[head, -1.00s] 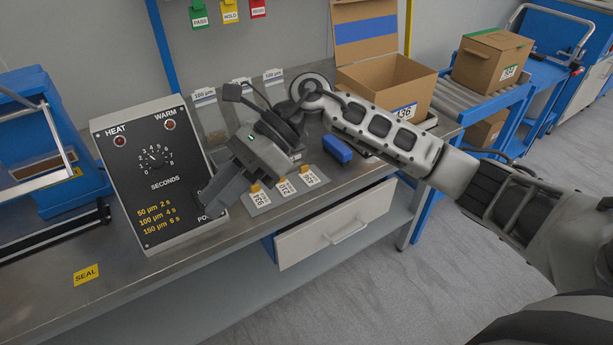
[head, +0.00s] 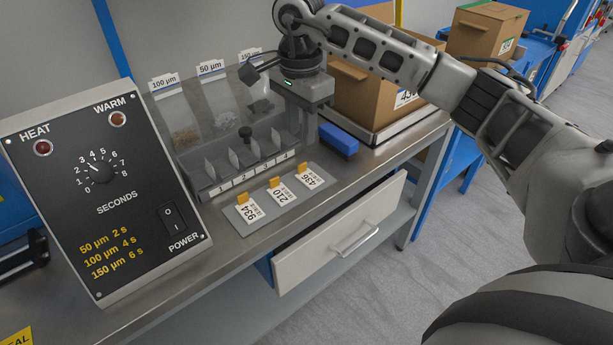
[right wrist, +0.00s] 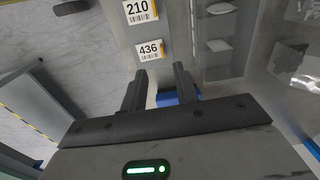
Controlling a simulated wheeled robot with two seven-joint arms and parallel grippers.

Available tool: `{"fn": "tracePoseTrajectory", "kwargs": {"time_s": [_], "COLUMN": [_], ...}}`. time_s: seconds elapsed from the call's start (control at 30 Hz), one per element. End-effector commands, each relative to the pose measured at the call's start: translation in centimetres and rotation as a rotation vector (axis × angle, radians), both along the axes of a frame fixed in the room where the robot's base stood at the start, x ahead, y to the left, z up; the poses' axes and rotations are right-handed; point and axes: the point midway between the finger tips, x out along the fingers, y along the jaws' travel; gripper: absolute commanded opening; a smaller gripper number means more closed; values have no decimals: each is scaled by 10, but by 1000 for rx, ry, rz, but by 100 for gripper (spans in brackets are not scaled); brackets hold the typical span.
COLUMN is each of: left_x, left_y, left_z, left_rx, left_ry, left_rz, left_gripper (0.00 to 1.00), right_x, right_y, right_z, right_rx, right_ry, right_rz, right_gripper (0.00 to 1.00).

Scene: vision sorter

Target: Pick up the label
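Three white labels with orange tabs lie in a row on a grey plate (head: 238,214) at the bench front: label 934 (head: 249,212), label 210 (head: 281,195) and label 436 (head: 312,178). In the right wrist view, label 436 (right wrist: 149,50) lies just beyond my fingertips and label 210 (right wrist: 138,10) is at the top edge. Label 934 is outside that view. My right gripper (head: 297,128) is open and empty, pointing down above the bench behind label 436. Its two spread fingers show in the right wrist view (right wrist: 160,72). My left gripper is not in view.
A blue block (head: 338,140) sits right of the labels, close under my right fingers. A numbered divider rack (head: 245,165) and clear bins stand behind the labels. The sealer control box (head: 105,190) is at left. An open carton (head: 375,105) stands at back right.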

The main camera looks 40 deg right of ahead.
Motion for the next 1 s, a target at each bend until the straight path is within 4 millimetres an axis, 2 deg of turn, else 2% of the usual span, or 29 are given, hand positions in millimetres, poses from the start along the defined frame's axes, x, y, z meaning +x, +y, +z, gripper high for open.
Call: {"fn": "tracePoseTrajectory", "kwargs": {"time_s": [0.03,0.1,0.37,0.7,0.93,0.97,1.0], "left_x": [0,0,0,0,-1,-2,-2], "left_y": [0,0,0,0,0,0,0], "left_z": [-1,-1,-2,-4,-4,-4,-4], "left_rx": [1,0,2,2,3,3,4], "left_ry": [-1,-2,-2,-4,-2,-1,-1], "left_rz": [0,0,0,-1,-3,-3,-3], "left_gripper": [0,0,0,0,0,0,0], "right_x": [-1,0,0,2,2,2,2], "right_y": [0,0,0,0,0,0,1], "right_z": [-11,-21,-36,-81,-83,-83,-83], "right_rx": [0,0,1,2,2,2,2], "right_ry": [4,2,1,2,-1,-1,-1], "right_rz": [1,0,0,0,1,1,1], "right_gripper": [30,30,30,30,30,24,13]}}
